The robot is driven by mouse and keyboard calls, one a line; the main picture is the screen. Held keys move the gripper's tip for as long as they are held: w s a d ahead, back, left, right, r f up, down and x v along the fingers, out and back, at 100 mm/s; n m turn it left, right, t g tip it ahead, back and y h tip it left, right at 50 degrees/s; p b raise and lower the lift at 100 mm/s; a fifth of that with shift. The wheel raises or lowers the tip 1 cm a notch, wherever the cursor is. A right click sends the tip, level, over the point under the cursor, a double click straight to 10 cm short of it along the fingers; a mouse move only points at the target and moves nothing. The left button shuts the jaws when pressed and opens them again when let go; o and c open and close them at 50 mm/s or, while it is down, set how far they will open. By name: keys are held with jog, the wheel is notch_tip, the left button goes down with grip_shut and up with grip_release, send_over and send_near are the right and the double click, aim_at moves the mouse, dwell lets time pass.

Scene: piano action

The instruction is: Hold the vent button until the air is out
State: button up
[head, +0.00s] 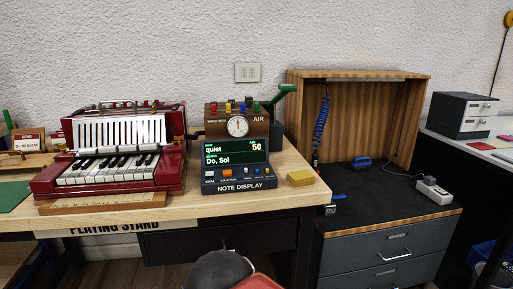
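A red accordion (125,128) with a keyboard (110,168) sits on the wooden table at the left. Small coloured parts show along its top; I cannot tell whether one is the vent button. My gripper's fingers are not in view; a dark rounded part, probably of my arm, shows at the bottom centre.
A yellow block (300,178) lies near the table's right end. A dark drawer cabinet (385,245) with an open wooden hutch (360,78) stands to the right, holding a blue coiled hose (321,125) and a power strip (434,191). Song cards (28,140) stand at the far left.

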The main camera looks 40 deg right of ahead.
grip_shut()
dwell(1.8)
